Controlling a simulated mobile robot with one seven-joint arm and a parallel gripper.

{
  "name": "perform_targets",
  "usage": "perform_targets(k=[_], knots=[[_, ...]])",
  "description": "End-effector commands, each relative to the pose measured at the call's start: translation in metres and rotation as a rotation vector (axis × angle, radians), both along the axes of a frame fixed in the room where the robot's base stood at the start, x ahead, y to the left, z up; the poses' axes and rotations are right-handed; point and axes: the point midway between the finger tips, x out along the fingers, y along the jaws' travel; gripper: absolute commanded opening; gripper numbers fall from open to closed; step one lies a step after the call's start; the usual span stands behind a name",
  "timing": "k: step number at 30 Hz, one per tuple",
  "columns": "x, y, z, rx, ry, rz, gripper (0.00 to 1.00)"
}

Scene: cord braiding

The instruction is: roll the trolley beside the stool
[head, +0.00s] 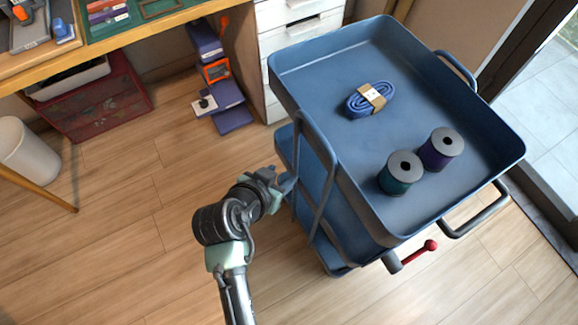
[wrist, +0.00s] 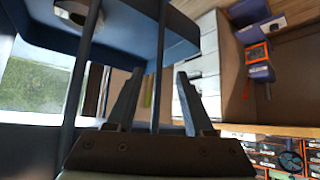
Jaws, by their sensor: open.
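The blue trolley (head: 345,175) stands right of centre in the head view, with an upper tray and lower shelves. An upright tubular frame (head: 318,150) rises on its left side. My gripper (head: 283,181) is at that left side, beside the frame, below the upper tray's rim. In the wrist view my gripper (wrist: 155,98) is open, and a thin dark bar (wrist: 161,60) of the trolley shows between its fingers. I cannot tell whether either finger touches it. I cannot make out a stool in either view.
The upper tray holds a blue cord bundle (head: 370,99), a green spool (head: 401,172) and a purple spool (head: 441,149). A red-knobbed lever (head: 431,245) sticks out at the trolley's near end. White drawers (head: 295,40) stand close behind. The floor at left is open.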

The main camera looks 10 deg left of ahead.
Motion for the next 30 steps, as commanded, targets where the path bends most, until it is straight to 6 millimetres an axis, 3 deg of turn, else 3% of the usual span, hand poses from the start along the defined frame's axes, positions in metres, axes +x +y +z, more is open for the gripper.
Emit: perform_targets(k=[6,15,30], knots=[[0.029,-0.011,-0.034,0.0,0.0,-0.003,0.52],[0.062,-0.024,-0.069,0.0,0.0,-0.001,0.52],[0.073,-0.027,-0.078,0.0,0.0,0.0,0.52]])
